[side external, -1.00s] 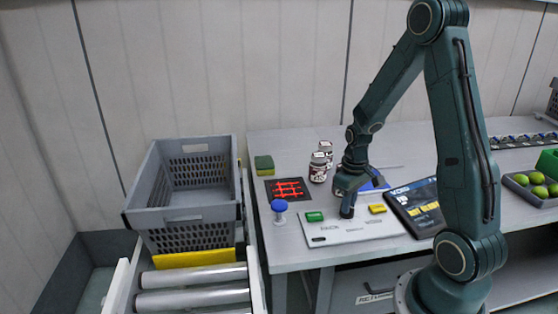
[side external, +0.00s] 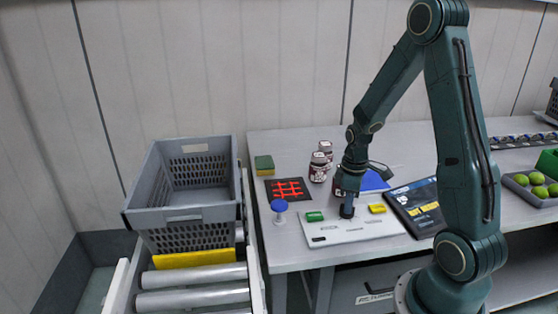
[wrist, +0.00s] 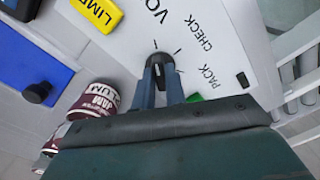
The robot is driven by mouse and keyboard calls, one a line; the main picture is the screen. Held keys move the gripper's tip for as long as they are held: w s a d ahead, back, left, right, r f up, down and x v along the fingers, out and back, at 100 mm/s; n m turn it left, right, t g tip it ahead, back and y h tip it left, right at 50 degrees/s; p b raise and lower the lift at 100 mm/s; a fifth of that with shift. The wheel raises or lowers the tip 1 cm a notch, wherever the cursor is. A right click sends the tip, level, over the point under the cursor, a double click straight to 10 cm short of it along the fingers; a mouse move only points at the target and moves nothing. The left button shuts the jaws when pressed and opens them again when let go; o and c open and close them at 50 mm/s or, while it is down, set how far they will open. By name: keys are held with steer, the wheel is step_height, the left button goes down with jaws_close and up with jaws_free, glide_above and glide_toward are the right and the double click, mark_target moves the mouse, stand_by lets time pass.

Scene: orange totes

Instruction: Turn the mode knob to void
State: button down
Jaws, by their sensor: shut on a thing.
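The mode knob (wrist: 160,58) is small and black, on a white panel (wrist: 225,30) printed with CHECK, PACK and a partly cut-off word starting "VO". Short tick marks surround the knob. My gripper (wrist: 161,82) points down with its two fingers shut on the knob, one on each side. Which mark the knob points at cannot be told, as the fingers cover part of it. In the side external view, my gripper (side external: 347,210) stands upright over the middle of the panel (side external: 325,236) and hides the knob.
A green block (side external: 314,216) and a yellow block (side external: 377,208) flank my gripper. Jam jars (side external: 318,168) stand behind, beside a red grid on a dark mat (side external: 288,190). A blue-topped stamp (side external: 279,207) is left. A grey crate (side external: 185,214) stands further left.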

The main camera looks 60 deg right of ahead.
steer(key=c, duration=1.4)
jaws_free()
steer(key=shift+c, duration=0.2)
step_height(320, 180, up, 14)
steer(key=s+a+r+m+t, duration=0.1)
steer(key=s+a+r, duration=0.3)
steer(key=a, duration=0.5)
steer(key=s+a+r+m+t, duration=0.2)
steer(key=s+a+r+t, duration=0.2)
steer(key=a, duration=0.6)
steer(key=shift+s+a+r+t, duration=0.3)
steer(key=shift+s+r, duration=0.1)
steer(key=shift+s, duration=0.6)
